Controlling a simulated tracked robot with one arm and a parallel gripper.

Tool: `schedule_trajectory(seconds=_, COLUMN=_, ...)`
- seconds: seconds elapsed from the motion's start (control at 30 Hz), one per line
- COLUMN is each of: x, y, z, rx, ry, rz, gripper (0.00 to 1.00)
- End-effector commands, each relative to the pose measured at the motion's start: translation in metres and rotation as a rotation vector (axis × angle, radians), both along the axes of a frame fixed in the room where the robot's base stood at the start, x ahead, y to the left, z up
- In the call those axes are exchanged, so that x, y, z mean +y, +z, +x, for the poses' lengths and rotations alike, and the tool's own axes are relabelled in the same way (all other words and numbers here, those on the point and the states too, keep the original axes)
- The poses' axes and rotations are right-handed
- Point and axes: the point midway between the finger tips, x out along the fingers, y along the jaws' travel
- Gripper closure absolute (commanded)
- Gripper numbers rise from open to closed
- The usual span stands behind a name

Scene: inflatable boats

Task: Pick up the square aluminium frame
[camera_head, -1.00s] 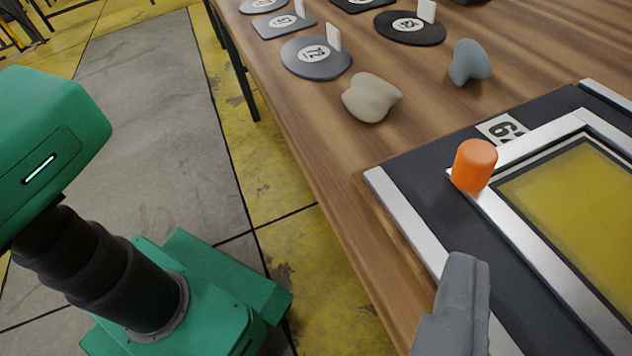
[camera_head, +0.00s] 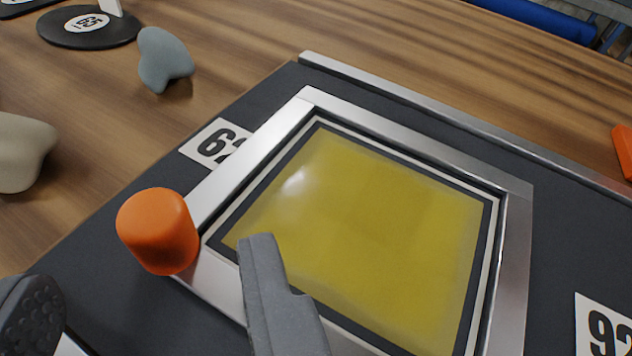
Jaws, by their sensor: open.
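The square aluminium frame (camera_head: 517,240) lies flat on a dark mat, with a yellow panel (camera_head: 370,220) inside it. An orange rounded knob (camera_head: 158,230) stands at the frame's left corner; I cannot tell whether it is fixed to the frame. My gripper (camera_head: 150,268) is open, with one grey finger in front of the frame's near side and a dark fingertip at the lower left. The knob shows between and just beyond the fingers. I see no contact. The right finger hides part of the frame's near side.
The dark mat (camera_head: 568,250) has metal edge strips and labels reading 6-something (camera_head: 213,143) and 92 (camera_head: 602,325). A blue-grey lump (camera_head: 163,60), a beige lump (camera_head: 20,150) and a black numbered disc (camera_head: 88,27) are on the wooden table (camera_head: 235,45). An orange object (camera_head: 624,150) is at the right edge.

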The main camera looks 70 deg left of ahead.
Motion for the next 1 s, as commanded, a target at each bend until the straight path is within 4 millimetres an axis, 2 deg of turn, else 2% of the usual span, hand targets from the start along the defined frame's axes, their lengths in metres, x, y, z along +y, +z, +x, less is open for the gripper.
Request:
schedule_trajectory(seconds=0.17, x=0.013, y=-0.003, z=-0.003, rx=0.002, ry=0.001, rz=-0.001, gripper=0.54)
schedule_trajectory(seconds=0.4, x=0.044, y=-0.013, z=-0.009, rx=0.005, ry=0.001, rz=0.001, gripper=0.54)
schedule_trajectory(seconds=0.67, x=0.048, y=-0.015, z=-0.008, rx=0.002, ry=-0.001, rz=0.002, gripper=0.54)
schedule_trajectory(seconds=0.73, x=0.048, y=-0.015, z=-0.008, rx=0.002, ry=-0.001, rz=0.001, gripper=0.68)
schedule_trajectory(seconds=0.83, x=0.048, y=-0.015, z=-0.008, rx=0.002, ry=-0.001, rz=0.001, gripper=0.96)
schedule_trajectory(seconds=0.87, x=0.048, y=-0.015, z=-0.008, rx=0.002, ry=-0.001, rz=0.001, gripper=1.0)
schedule_trajectory(seconds=1.0, x=0.048, y=-0.015, z=-0.008, rx=0.002, ry=-0.001, rz=0.001, gripper=1.0)
